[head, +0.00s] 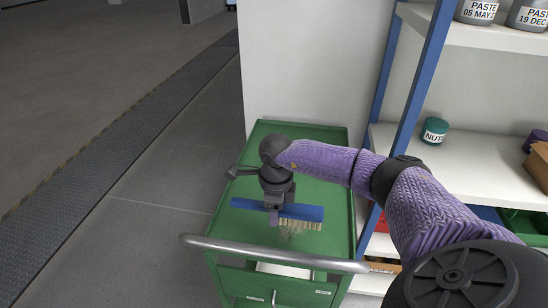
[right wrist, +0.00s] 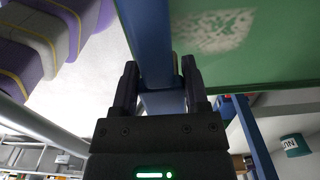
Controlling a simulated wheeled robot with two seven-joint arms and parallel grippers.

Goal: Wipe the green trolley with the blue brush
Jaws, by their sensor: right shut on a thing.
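The green trolley (head: 325,182) stands in front of a pale wall panel, its flat top facing up. My right gripper (head: 273,212) is over the trolley top, shut on the back of the blue brush (head: 306,212). The brush lies crosswise with its pale bristles down, at or just above the top; contact is unclear. In the right wrist view the blue brush (right wrist: 148,38) runs between the fingers (right wrist: 160,78). A pale speckled patch (right wrist: 212,30) shows on the green top (right wrist: 275,50) beside it. My left gripper is not in view.
A grey handle bar (head: 270,255) crosses the trolley's near side, above a drawer. A shelf rack with blue posts (head: 414,88) stands close on the right, holding a teal jar (head: 434,130) and a cardboard box (head: 537,166). The floor on the left (head: 165,195) is clear.

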